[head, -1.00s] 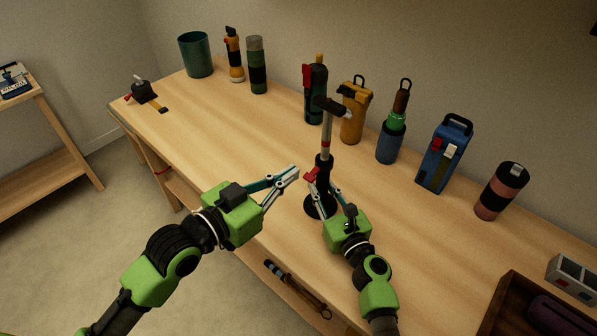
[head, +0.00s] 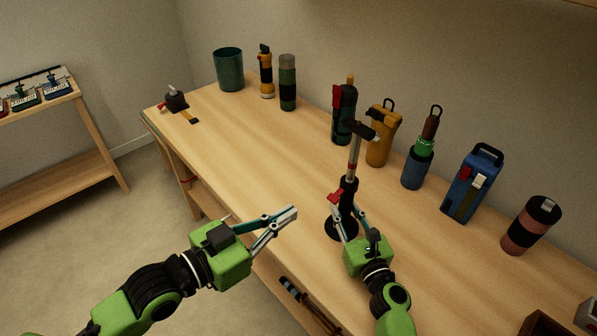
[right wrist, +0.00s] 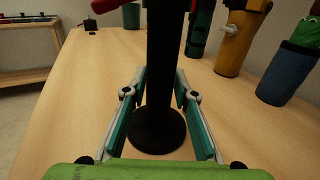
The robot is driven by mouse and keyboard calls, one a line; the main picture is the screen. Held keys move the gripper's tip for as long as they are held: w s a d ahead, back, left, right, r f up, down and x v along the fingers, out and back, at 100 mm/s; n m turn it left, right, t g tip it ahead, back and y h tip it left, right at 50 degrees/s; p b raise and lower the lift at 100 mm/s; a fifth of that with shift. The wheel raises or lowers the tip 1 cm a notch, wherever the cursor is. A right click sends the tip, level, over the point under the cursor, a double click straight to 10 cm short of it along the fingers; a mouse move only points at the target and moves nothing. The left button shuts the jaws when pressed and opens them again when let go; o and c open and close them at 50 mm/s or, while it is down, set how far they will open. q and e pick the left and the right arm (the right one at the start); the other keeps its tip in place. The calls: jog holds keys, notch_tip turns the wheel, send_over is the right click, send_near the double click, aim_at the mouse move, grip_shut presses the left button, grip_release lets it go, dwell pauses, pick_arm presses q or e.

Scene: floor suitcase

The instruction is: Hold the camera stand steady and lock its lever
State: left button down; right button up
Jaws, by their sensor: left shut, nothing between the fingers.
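The camera stand (head: 353,172) is upright on the bench, with a round black base, a dark lower post and a grey upper pole with a dark head. Its red lever (head: 335,197) sticks out to the left of the post. My right gripper (head: 347,211) has its fingers on both sides of the lower post, just above the base, and looks shut on it. In the right wrist view the black post (right wrist: 163,70) fills the space between the fingertips. My left gripper (head: 291,213) is shut and empty, over the bench's front edge, left of the stand and apart from the lever.
Behind the stand are a dark green bottle (head: 344,115), a yellow flask (head: 381,136), a blue bottle (head: 417,168), a blue case (head: 470,188) and a pink-black cylinder (head: 530,226). A teal cup (head: 229,70) is far left. The bench's left middle is clear.

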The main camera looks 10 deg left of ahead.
jog(key=shift+o, duration=1)
jog(key=shift+s+d, duration=0.1)
